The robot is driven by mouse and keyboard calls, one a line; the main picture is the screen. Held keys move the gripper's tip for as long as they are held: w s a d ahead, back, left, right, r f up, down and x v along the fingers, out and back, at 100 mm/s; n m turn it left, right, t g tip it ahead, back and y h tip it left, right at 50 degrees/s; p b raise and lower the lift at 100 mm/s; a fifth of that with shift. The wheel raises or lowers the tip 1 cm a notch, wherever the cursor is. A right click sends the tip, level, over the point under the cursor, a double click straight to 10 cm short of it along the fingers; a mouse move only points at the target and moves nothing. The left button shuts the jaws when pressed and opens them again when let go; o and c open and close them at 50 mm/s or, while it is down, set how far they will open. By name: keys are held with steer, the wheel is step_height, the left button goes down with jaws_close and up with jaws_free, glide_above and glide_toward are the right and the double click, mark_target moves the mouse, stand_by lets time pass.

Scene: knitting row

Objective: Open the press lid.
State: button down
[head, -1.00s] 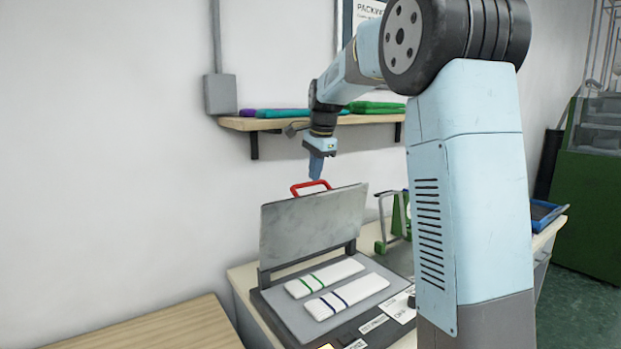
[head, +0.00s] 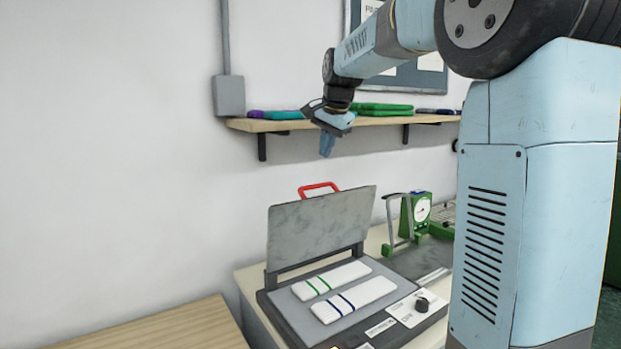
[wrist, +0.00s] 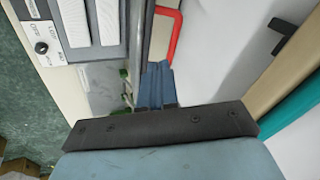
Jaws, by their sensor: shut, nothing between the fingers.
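The press lid (head: 318,230) is a grey plate standing raised, tilted slightly back, at the rear of the press base (head: 285,312). Its red handle (head: 319,187) is on the top edge and also shows in the wrist view (wrist: 172,36). Two white folded pieces with green (head: 331,279) and blue (head: 353,299) stripes lie on the press bed. My gripper (head: 326,147) is shut and empty, above and slightly right of the handle, apart from it. In the wrist view my blue fingers (wrist: 155,84) are together beside the handle.
A wall shelf (head: 290,125) with folded cloths (head: 382,107) is just behind my gripper. A green dial scale (head: 418,213) stands right of the press. A wooden table (head: 165,328) is at the front left.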

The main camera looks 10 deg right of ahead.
steer(key=s+n+t, duration=0.1)
steer(key=s+n, duration=0.1)
glide_above(313, 197)
steer(key=d, duration=0.2)
steer(key=f, duration=0.9)
steer(key=shift+s+a+f, duration=0.1)
steer(key=shift+s+f, duration=0.2)
steer(key=shift+s, duration=0.05)
steer(key=shift+w+a+f, duration=0.35)
steer(key=shift+w+a, duration=0.4)
steer(key=shift+a, duration=0.1)
steer(key=shift+w+a+f, duration=0.2)
steer(key=shift+w+a, duration=0.35)
